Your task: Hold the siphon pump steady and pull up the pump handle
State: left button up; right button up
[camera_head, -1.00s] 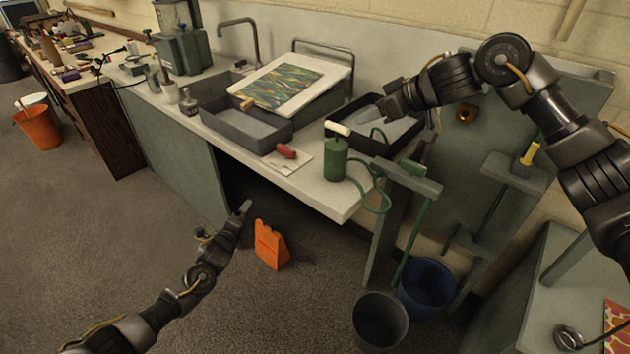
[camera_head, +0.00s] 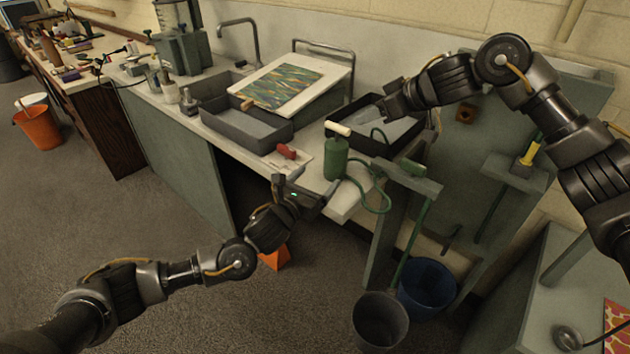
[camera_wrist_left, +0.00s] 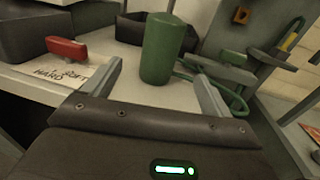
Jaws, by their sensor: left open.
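The siphon pump (camera_head: 336,160) is a green cylinder standing upright near the front edge of the counter, with a cream T-shaped handle (camera_head: 338,129) low on its top. A green hose runs from it to the right. My left gripper (camera_head: 304,184) is open at the counter edge, in front of the pump and to its left. In the left wrist view the pump body (camera_wrist_left: 162,50) stands beyond and between the open fingers, apart from them; the handle does not show there. My right gripper (camera_head: 386,112) is over the black tray, right of the handle; its fingers are hard to make out.
A red-handled tool (camera_head: 287,151) lies on a paper card left of the pump. A grey tray (camera_head: 247,125) and the black tray (camera_head: 362,140) stand behind. A grey bin (camera_head: 380,320) and a blue bucket (camera_head: 428,285) stand on the floor below.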

aim_at(336, 159)
pick_arm(q)
jog(key=x, duration=1.1)
jog(key=shift+s, duration=0.1)
jog(key=c, duration=1.2)
dwell(0.3)
